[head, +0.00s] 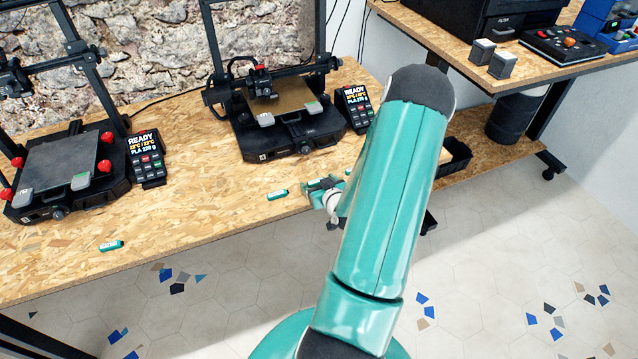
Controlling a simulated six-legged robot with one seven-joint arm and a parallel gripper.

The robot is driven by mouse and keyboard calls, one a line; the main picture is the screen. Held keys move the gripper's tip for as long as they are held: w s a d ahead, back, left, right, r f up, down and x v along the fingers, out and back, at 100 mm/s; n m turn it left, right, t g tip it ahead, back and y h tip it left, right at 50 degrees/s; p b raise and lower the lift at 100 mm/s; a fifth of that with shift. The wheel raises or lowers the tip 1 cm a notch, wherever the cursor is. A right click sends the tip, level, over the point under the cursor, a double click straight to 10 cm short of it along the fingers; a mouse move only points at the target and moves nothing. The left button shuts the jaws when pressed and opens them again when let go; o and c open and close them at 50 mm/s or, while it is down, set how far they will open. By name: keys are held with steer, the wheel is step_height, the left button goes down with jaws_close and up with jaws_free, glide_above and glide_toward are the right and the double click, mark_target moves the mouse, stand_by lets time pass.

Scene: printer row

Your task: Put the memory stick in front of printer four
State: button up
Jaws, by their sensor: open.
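A small teal memory stick (277,195) with a pale label lies flat on the wooden bench, in front of the middle printer (285,135). A similar teal stick (110,245) lies near the bench's front edge, in front of the left printer (68,170). I cannot read the printers' numbers surely. My gripper (322,184) is open, low over the bench's front edge, just right of the nearer stick and apart from it. My arm hides part of the gripper and the bench behind it, so I cannot tell whether anything lies between its fingers.
Control screens (147,158) and (357,107) stand right of each printer. A higher wooden table (450,38) at the right holds a black filter box (500,20), grey blocks (483,51) and a control panel (563,44). Bare bench (205,190) lies between the printers.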

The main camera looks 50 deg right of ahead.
steer(key=shift+s+a+r, duration=0.1)
steer(key=shift+s+r, duration=0.15)
steer(key=v, duration=1.1)
steer(key=w+a+r+n+g+y, duration=0.1)
steer(key=w+a+r+n+g, duration=0.2)
steer(key=w+r, duration=0.5)
steer(key=w+a+r+y, duration=0.1)
steer(key=w+a+r, duration=0.3)
steer(key=a+r, duration=0.6)
steer(key=s+a+r+n+g+y, duration=0.1)
steer(key=s+a+r, duration=0.2)
steer(key=a, duration=0.4)
steer(key=s+a+r+n+g+y, duration=0.1)
steer(key=s+a+r, duration=0.3)
steer(key=a, duration=0.4)
steer(key=s+a+r+n+y, duration=0.1)
steer(key=s+a+r+y, duration=0.2)
steer(key=a, duration=0.5)
steer(key=shift+s+r+g, duration=0.25)
steer(key=shift+r+g, duration=0.15)
